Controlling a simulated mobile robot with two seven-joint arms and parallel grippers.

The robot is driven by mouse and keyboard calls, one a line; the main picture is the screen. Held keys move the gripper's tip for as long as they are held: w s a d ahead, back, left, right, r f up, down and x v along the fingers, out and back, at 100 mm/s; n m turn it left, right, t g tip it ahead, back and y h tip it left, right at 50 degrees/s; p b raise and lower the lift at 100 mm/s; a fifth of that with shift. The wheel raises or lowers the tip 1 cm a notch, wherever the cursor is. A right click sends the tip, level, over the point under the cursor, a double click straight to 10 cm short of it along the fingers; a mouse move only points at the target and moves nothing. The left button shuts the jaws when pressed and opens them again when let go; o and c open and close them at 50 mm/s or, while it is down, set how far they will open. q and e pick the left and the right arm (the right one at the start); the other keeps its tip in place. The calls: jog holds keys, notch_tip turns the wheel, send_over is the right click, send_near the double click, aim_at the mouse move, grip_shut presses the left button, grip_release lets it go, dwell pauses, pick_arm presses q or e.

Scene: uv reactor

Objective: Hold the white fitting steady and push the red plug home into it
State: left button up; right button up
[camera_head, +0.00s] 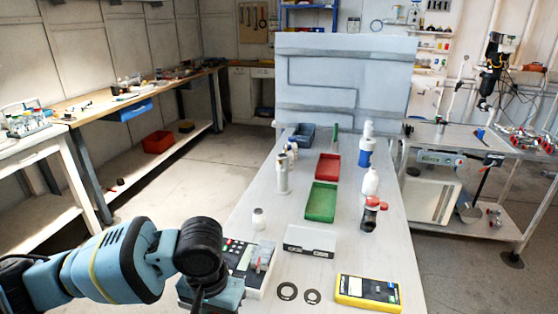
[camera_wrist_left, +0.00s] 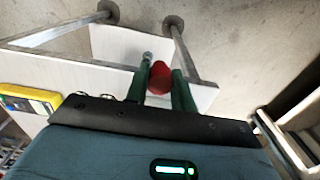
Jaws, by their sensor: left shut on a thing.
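My left gripper (camera_wrist_left: 161,75) is shut on a red rounded piece, the red plug (camera_wrist_left: 160,78), which sits between its green fingers in the left wrist view. In the head view my left arm comes in at the lower left, and its fingertips and the plug cannot be made out. A small white upright piece (camera_head: 258,218) stands on the table left of the green tray; it looks like the white fitting, but I cannot be sure. It stands apart from the arm, farther up the table. My right gripper is not in view.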

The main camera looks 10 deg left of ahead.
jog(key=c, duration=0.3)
pick_arm(q)
jog(key=s+f, duration=0.3)
jog(key=f, duration=0.8)
jog(key=shift+s+a+f, duration=0.3)
jog(key=shift+s, duration=0.1)
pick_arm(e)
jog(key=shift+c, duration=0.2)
pick_arm(q)
jog(key=shift+a, duration=0.1)
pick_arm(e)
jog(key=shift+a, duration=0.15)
